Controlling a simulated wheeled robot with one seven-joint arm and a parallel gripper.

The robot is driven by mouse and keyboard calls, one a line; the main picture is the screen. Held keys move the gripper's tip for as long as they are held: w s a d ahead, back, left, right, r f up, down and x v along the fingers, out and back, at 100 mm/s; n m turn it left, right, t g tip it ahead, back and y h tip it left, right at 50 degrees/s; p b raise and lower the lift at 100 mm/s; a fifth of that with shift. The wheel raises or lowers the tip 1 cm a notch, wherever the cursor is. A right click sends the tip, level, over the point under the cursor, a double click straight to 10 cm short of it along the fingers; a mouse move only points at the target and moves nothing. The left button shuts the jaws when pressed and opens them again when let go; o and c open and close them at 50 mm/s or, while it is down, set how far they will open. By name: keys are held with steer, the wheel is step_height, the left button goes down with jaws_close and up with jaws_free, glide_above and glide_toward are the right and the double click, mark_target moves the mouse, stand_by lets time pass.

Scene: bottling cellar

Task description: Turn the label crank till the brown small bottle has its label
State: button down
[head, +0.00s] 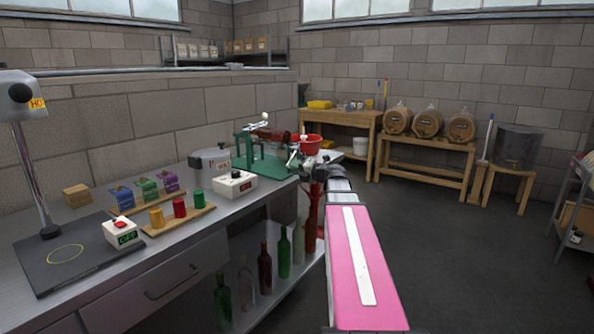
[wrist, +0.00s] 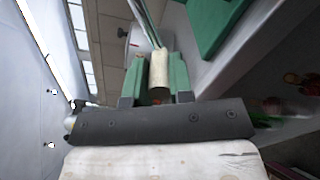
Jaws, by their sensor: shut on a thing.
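The green labelling machine (head: 262,166) stands at the far right end of the steel bench. A brown small bottle (head: 275,134) lies on its side on top of it; I cannot make out a label on it. My gripper (head: 306,167) is at the machine's right side, by the crank. In the wrist view my gripper (wrist: 157,98) is shut on the cream crank handle (wrist: 159,72), which stands between the fingers.
A white control box (head: 233,187) and a steel pot (head: 210,160) stand left of the machine. Several bottles stand on the bench's lower shelf (head: 250,312). The floor to the right (head: 470,260) is clear.

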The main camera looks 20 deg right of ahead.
steer(key=shift+s+a+r+m, duration=0.2)
steer(key=shift+r+m, duration=0.25)
steer(key=shift+m, duration=0.2)
steer(key=shift+s+a+r+m, duration=0.1)
steer(key=shift+a+r+m, duration=0.1)
steer(key=shift+r+m, duration=0.35)
steer(key=shift+f, duration=0.1)
steer(key=c, duration=1)
jaws_free()
steer(key=v, duration=1)
steer(key=shift+s+d, duration=0.25)
steer(key=shift+s, duration=0.1)
